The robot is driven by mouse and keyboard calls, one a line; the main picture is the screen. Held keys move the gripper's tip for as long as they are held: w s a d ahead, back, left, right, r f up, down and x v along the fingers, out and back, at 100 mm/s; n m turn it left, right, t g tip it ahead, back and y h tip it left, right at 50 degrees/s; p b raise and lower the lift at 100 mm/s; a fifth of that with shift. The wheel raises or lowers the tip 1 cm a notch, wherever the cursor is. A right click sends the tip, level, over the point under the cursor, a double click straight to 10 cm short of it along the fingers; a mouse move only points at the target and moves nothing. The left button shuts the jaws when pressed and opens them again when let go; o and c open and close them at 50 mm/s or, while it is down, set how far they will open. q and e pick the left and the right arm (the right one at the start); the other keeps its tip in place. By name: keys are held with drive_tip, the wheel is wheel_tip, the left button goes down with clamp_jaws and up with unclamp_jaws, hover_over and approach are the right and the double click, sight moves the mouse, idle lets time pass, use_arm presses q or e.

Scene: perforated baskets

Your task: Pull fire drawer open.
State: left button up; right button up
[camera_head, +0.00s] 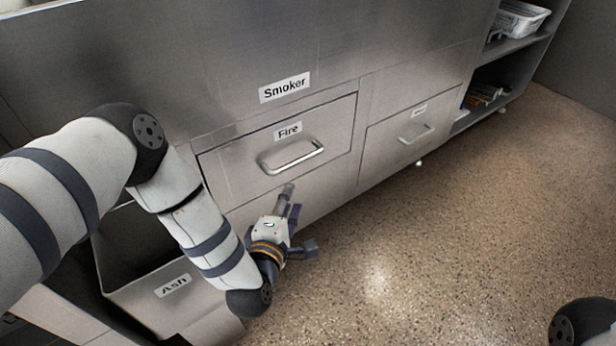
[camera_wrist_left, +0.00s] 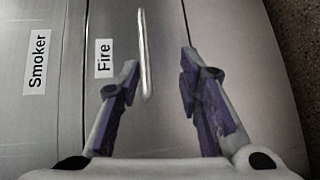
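The fire drawer (camera_head: 235,172) is a steel front labelled "Fire" in the middle of the unit, and it looks shut. Its bar handle (camera_head: 292,157) sits below the label. My left gripper (camera_head: 290,196) is just below the handle in the head view. In the left wrist view my left gripper (camera_wrist_left: 157,88) is open, its purple-padded fingers apart. The handle (camera_wrist_left: 144,55) shows there between and beyond the fingertips, and the fingers look clear of it. The label (camera_wrist_left: 104,58) is at its left. My right gripper is not in view.
The ash drawer (camera_head: 172,290) stands open at lower left, close to my left arm. A smaller drawer (camera_head: 410,133) with a handle is at the right. Shelves at the far right hold a white perforated basket (camera_head: 520,18). Speckled floor (camera_head: 430,250) is clear in front.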

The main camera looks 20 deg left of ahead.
sight(299, 160)
use_arm(q)
drive_tip(key=shift+n+t, duration=0.4)
drive_tip(key=shift+n, duration=0.2)
drive_tip(key=w+b, duration=0.1)
drive_tip(key=w, duration=0.3)
drive_tip(key=w+a+b, duration=0.1)
drive_tip(key=w, duration=0.3)
drive_tip(key=w+a+b, duration=0.1)
drive_tip(key=w+b, duration=0.1)
drive_tip(key=w, duration=0.3)
drive_tip(key=shift+f, duration=0.25)
drive_tip(key=shift+w+r, duration=0.1)
drive_tip(key=shift+w, duration=0.1)
clamp_jaws()
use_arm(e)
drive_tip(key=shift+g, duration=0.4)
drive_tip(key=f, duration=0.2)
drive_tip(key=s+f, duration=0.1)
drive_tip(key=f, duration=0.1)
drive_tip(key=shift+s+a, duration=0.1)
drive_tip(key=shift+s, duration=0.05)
